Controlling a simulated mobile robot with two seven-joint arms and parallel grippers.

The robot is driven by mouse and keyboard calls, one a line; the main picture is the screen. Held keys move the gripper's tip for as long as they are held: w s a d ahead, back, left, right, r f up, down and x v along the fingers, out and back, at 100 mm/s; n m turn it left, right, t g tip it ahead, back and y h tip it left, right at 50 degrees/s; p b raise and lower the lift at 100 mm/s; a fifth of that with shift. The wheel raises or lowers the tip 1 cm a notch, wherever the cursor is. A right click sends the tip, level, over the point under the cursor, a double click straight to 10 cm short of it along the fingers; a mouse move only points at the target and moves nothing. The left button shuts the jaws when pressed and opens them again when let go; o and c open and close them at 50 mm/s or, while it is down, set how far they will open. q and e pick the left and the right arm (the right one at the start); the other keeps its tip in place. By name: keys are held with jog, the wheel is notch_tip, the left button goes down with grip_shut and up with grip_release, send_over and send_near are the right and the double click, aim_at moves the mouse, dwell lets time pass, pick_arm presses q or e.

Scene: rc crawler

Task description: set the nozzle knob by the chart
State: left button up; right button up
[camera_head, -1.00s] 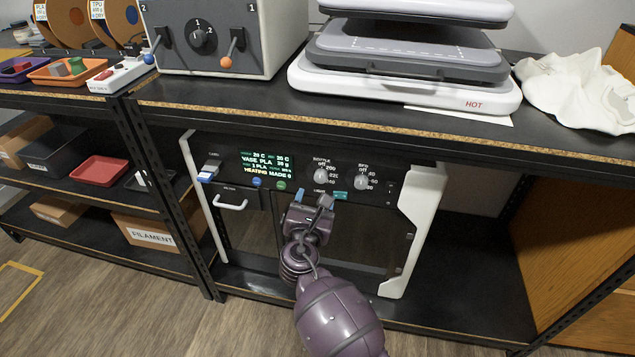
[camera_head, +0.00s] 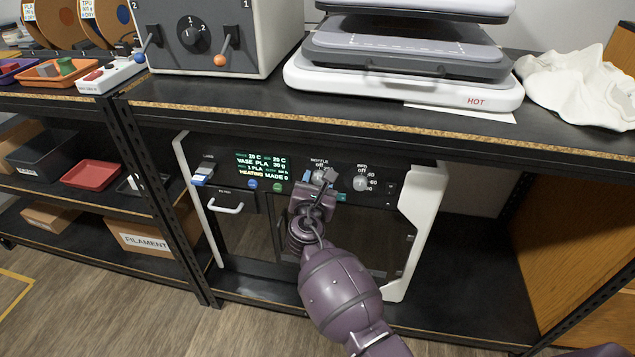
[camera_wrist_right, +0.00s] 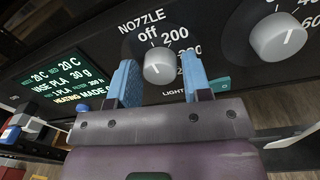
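The printer's black front panel (camera_head: 225,180) is on the shelf under the bench. Its grey nozzle knob (camera_wrist_right: 158,68) shows in the right wrist view, below the printed "off" and with "200" to its upper right. Its exact pointer setting is hard to read. My right gripper (camera_head: 318,180) is at the knob in the head view. In the right wrist view its two blue fingers (camera_wrist_right: 158,78) stand apart, one on each side of the knob, with gaps visible. My left gripper is not in view. I cannot make out a chart.
A second grey knob, marked BED (camera_head: 360,183), sits to the right and also shows in the right wrist view (camera_wrist_right: 278,37). The green display (camera_head: 262,166) reads "VASE PLA" and "HEATING". The bench edge (camera_head: 300,119) overhangs above. A heat press (camera_head: 400,80) stands on the bench.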

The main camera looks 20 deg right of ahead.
jog(key=c, duration=0.6)
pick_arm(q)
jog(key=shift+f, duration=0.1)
